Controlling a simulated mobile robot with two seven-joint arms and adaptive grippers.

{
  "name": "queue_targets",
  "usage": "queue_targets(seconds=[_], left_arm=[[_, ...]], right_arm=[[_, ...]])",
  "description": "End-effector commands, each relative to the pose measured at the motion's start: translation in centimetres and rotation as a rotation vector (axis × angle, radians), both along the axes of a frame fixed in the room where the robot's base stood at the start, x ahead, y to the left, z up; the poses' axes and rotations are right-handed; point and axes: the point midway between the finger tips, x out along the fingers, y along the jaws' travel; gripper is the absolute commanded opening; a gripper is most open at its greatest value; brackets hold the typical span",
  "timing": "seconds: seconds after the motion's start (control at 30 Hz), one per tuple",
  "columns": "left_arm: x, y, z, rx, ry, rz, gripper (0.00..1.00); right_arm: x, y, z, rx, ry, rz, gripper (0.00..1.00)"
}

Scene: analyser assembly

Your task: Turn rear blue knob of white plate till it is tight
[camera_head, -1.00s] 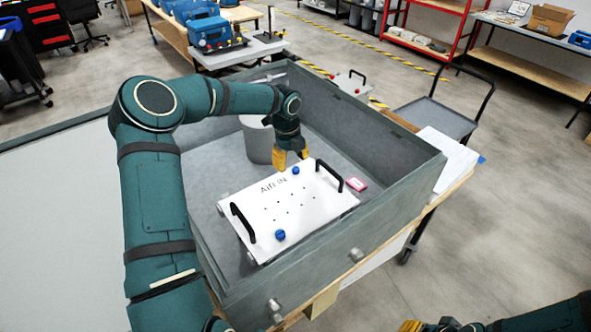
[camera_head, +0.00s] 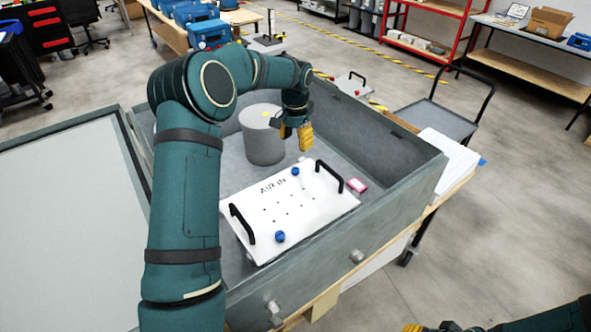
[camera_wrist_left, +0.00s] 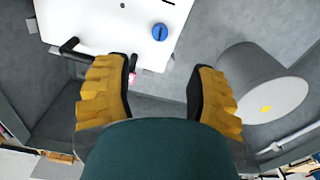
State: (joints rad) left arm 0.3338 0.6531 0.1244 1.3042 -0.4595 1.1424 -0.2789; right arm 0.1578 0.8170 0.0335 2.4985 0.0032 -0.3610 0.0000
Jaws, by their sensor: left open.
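The white plate (camera_head: 265,220), marked "AIR IN", lies in the grey case with two black handles and two blue knobs on it. The rear blue knob (camera_head: 295,171) sits near its far edge; the front blue knob (camera_head: 280,236) is near its close edge. My left gripper (camera_head: 296,134) is open and empty, above and beyond the rear knob, apart from it. In the left wrist view the rear knob (camera_wrist_left: 160,32) shows beyond the open fingers, roughly between their lines. My right gripper (camera_head: 414,327) is cut off at the bottom edge.
A grey cylinder (camera_head: 262,140) stands in the case, left of my left gripper. A small pink item (camera_head: 357,185) lies right of the plate. The case walls (camera_head: 385,200) rise around the plate. White sheets (camera_head: 445,160) lie outside on the right.

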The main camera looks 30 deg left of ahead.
Motion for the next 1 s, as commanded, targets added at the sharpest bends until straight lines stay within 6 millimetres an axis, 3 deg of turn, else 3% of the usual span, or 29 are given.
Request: queue_targets(seconds=[0.3,0.5,0.7,1.0], left_arm=[[-0.1,0.0,-6.5,-0.002,0.006,-0.003,0.57],[-0.1,0.0,-9.7,-0.001,0.003,-0.004,0.57],[0.0,0.0,-11.5,-0.001,0.001,-0.003,0.57],[0.0,0.0,-11.8,-0.001,0.001,-0.004,0.57]], right_arm=[[0.0,0.0,0.1,0.000,0.000,0.000,0.34],[0.0,0.0,0.2,0.000,0.000,0.001,0.34],[0.0,0.0,0.3,0.000,0.000,0.001,0.34],[0.0,0.0,0.3,0.000,0.000,0.001,0.34]])
